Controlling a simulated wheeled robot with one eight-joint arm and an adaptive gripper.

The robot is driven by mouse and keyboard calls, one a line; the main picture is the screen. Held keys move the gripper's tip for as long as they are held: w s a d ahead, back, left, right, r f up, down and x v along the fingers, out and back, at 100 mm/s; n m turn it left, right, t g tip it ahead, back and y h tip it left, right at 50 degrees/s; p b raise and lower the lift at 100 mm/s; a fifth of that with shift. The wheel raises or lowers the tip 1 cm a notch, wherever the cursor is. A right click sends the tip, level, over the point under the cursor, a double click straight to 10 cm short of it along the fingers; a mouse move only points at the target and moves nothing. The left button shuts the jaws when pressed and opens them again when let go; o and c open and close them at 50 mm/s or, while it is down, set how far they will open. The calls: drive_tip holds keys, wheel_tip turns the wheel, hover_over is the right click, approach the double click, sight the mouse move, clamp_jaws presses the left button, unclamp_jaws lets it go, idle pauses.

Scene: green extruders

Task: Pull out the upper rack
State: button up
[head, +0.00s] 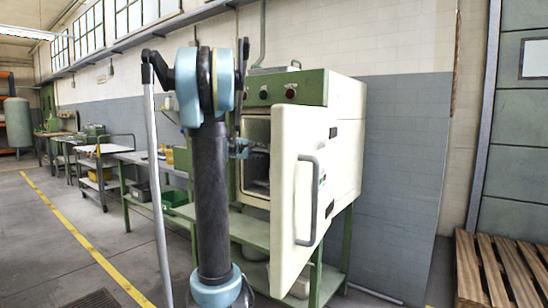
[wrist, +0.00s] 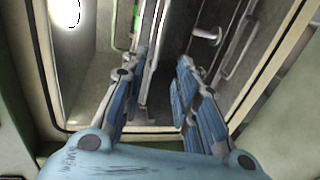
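The oven (head: 345,150) is a cream box with a green control panel, and its door (head: 295,200) stands open towards me. My gripper (head: 240,148) is at the oven's opening, partly hidden by my arm. In the wrist view its blue-padded fingers (wrist: 164,75) are apart, with a gap between them. A pale rack edge (wrist: 152,55) runs close beside the left finger, towards the gap; I cannot tell whether they touch. Another wire rack (wrist: 240,45) shows to the right, deeper in the cavity. In the head view, a dark rack (head: 258,186) shows low inside the oven.
The open door with its grey handle (head: 308,200) stands to the right of my arm. The oven rests on a green-framed table (head: 248,229). A wooden pallet (head: 500,268) lies at the far right. Open floor with a yellow line lies to the left.

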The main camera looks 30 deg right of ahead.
drive_tip(key=x, duration=1.4)
drive_tip(key=shift+w+d+f, duration=0.1)
drive_tip(key=shift+d, duration=0.3)
drive_tip(key=shift+c, duration=0.6)
clamp_jaws()
